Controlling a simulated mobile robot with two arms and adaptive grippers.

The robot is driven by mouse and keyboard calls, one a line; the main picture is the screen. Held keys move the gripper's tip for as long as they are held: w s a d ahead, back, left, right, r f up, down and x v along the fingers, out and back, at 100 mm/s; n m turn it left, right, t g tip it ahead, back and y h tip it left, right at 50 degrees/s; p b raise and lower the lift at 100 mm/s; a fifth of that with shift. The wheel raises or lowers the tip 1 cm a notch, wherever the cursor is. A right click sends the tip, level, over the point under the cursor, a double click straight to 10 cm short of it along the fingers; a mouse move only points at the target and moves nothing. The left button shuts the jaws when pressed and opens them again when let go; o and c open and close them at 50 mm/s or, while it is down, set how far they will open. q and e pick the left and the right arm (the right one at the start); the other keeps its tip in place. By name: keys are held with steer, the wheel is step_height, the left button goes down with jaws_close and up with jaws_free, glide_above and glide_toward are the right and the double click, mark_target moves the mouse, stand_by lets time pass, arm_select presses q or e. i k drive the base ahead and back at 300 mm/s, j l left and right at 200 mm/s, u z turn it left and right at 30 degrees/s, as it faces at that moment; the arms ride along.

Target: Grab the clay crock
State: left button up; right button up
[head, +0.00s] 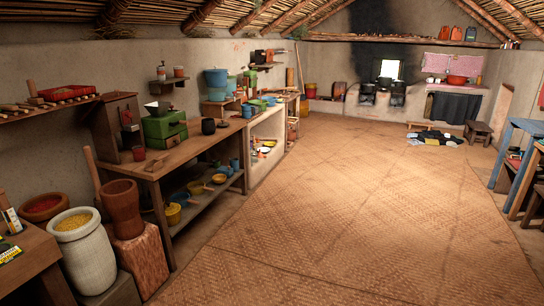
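A large pale crock (88,262) filled with yellow grain stands at the lower left, upright on a dark block. A small dark round pot (208,126) stands on the wooden table, and a small reddish-brown cup (139,153) stands near that table's front end. I cannot tell for certain which of these vessels is the clay crock. Neither of my grippers is in view.
The wooden table (165,166) also holds a green box (165,130). A wooden mortar (123,208) stands on a stump (143,262) beside the pale crock. Blue tables (519,127) edge the right side.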

mark_target(209, 128)
steer(key=i, duration=2.15)
